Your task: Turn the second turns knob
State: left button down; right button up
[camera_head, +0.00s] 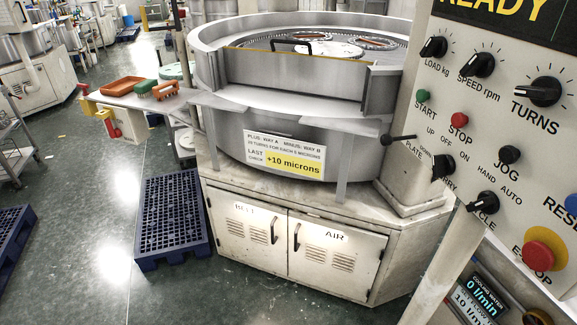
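The control panel (491,128) fills the right side of the view. One black knob (545,91) labelled TURNS sits at its upper right, with tick marks around it. Its grip bar lies roughly level, with a pale mark at its left end. I see only one knob with this label. To its left are the black SPEED rpm knob (478,65) and the black LOAD kg knob (433,47). Neither of my grippers shows in the view.
A round lapping machine (285,150) stands left of the panel. A blue pallet (172,225) lies on the floor.

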aim_at(545, 91)
jog(key=z, duration=1.85)
